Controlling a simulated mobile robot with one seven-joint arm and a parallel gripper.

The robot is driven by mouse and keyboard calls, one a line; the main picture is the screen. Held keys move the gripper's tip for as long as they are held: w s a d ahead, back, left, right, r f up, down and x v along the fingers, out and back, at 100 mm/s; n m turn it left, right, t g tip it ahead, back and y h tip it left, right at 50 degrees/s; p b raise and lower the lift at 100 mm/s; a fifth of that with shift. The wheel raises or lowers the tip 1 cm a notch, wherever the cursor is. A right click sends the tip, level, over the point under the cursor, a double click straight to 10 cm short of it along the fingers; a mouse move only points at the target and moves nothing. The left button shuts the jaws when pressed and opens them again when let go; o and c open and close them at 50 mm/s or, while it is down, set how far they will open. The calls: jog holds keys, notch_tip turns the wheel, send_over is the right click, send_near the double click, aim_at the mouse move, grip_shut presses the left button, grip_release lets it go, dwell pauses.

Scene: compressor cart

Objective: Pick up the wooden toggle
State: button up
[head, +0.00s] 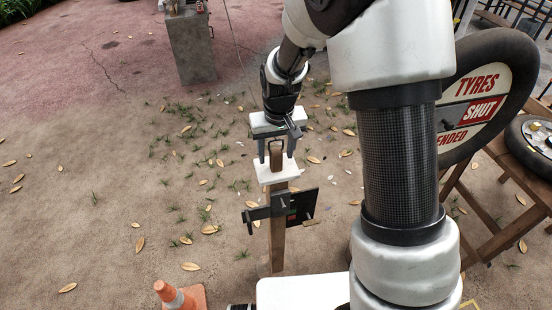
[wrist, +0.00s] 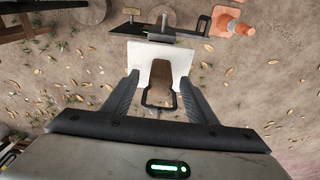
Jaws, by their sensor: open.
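A small brown wooden piece, which looks like the wooden toggle (head: 277,163), stands over a white plate (head: 264,177) on top of a wooden post (head: 278,245). A dark loop (head: 276,143) rises at its upper end. In the wrist view the brown piece (wrist: 160,75) lies against the white plate (wrist: 146,58), with the dark loop (wrist: 158,105) nearer the camera. My gripper (head: 277,157) is open and points down, one finger on each side of the toggle. In the wrist view the gap between my fingers (wrist: 159,82) frames the toggle and loop; contact is not visible.
A dark flat panel (head: 303,206) and a grey bracket (head: 262,213) are fixed to the post below the plate. An orange cone (head: 183,297) stands at the front. A tyre sign (head: 485,100) on a wooden stand is at the right.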

jog(key=c, duration=1.1)
jog(key=shift+r, duration=0.1)
jog(key=shift+c, duration=0.2)
notch_tip(320, 180, up, 10)
jog(key=shift+f, duration=0.1)
